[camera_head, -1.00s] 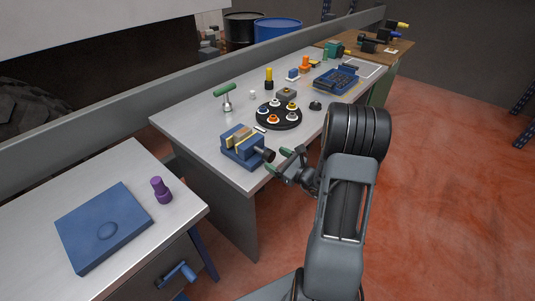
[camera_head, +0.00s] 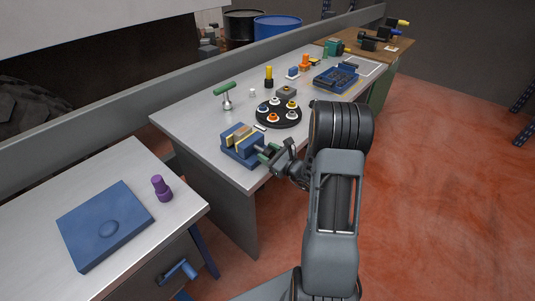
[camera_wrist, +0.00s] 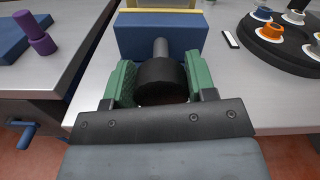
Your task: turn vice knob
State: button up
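The blue vice (camera_head: 240,146) sits at the near left corner of the long grey workbench. It has a pale and yellow jaw block and a metal shaft. The shaft ends in a black round knob (camera_wrist: 162,80), which faces me. My gripper (camera_head: 268,153) is at the knob. In the wrist view my gripper (camera_wrist: 161,82) has one green finger on each side of the knob, left and right. The fingers look spread, with the knob between them and very little gap. I cannot see clear contact. In the head view the knob is mostly hidden by the fingers.
A black round tray (camera_head: 279,113) with several coloured ringed pieces stands behind the vice, and a green-handled tool (camera_head: 226,95) to its left. A separate left table holds a blue block (camera_head: 105,225) and a purple piece (camera_head: 161,188). Open floor lies right of my arm.

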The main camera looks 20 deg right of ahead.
jog(key=c, duration=0.4)
jog(key=shift+m, duration=1.2)
jog(key=shift+c, duration=0.2)
jog(key=o, duration=0.9)
jog(key=shift+d, duration=0.1)
jog(key=b+v, duration=0.1)
jog(key=v, duration=1.3)
jog(key=shift+w, duration=0.1)
